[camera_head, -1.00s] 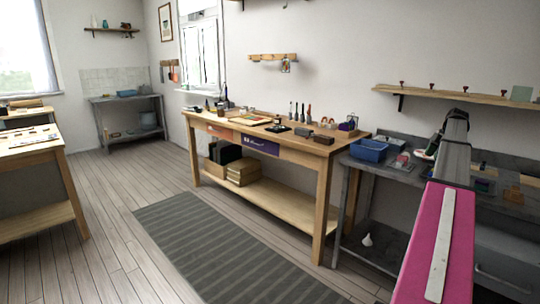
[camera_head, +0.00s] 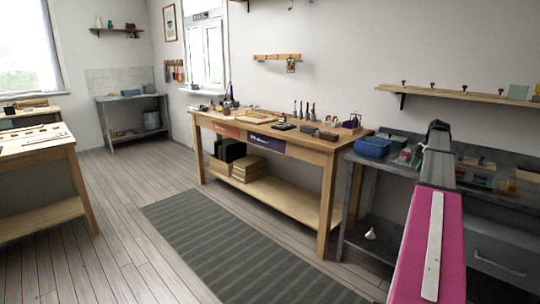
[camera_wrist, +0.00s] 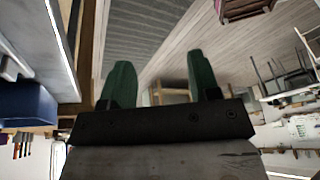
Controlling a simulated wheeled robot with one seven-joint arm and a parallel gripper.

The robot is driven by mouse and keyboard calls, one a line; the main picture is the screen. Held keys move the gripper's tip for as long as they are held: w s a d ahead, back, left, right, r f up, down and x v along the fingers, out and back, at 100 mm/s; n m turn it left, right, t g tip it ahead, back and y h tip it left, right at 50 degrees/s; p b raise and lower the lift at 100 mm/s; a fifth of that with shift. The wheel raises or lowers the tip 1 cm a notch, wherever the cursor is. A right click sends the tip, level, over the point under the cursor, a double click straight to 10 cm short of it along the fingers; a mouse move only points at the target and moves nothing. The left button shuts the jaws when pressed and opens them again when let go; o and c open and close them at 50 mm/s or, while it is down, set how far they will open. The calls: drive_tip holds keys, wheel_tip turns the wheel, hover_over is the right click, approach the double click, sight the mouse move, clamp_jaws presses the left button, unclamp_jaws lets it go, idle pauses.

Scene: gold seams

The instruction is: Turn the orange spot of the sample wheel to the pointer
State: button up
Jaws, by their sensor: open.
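My gripper shows in the wrist view (camera_wrist: 160,85) with two green fingers held wide apart and nothing between them. In the head view my pink and grey arm reaches toward the grey bench at the right, and the gripper itself cannot be made out. I cannot make out the sample wheel, its orange spot or the pointer in either view.
A wooden workbench (camera_head: 290,150) with small tools stands along the wall. A grey bench (camera_head: 357,160) at the right carries a blue bin (camera_head: 372,147). Another wooden table (camera_head: 45,155) is at the left. A striped rug (camera_head: 235,245) lies on open floor.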

drive_tip(key=s+a+f+m+h, duration=0.1)
drive_tip(key=s+a+f+m, duration=0.25)
drive_tip(key=a+f, duration=0.75)
drive_tip(key=s+a+f+m+h, duration=0.1)
drive_tip(key=s+a+f+m, duration=0.25)
drive_tip(key=a+f, duration=0.75)
drive_tip(key=s+a+f+m+h, duration=0.1)
drive_tip(key=s+a+f+m, duration=0.3)
drive_tip(key=s+a, duration=0.4)
drive_tip(key=s+a+f+m+h, duration=0.1)
drive_tip(key=s+a+f+m, duration=0.4)
drive_tip(key=s+a, duration=0.4)
drive_tip(key=a, duration=0.6)
drive_tip(key=shift+s+a, duration=0.15)
drive_tip(key=shift+a, duration=0.25)
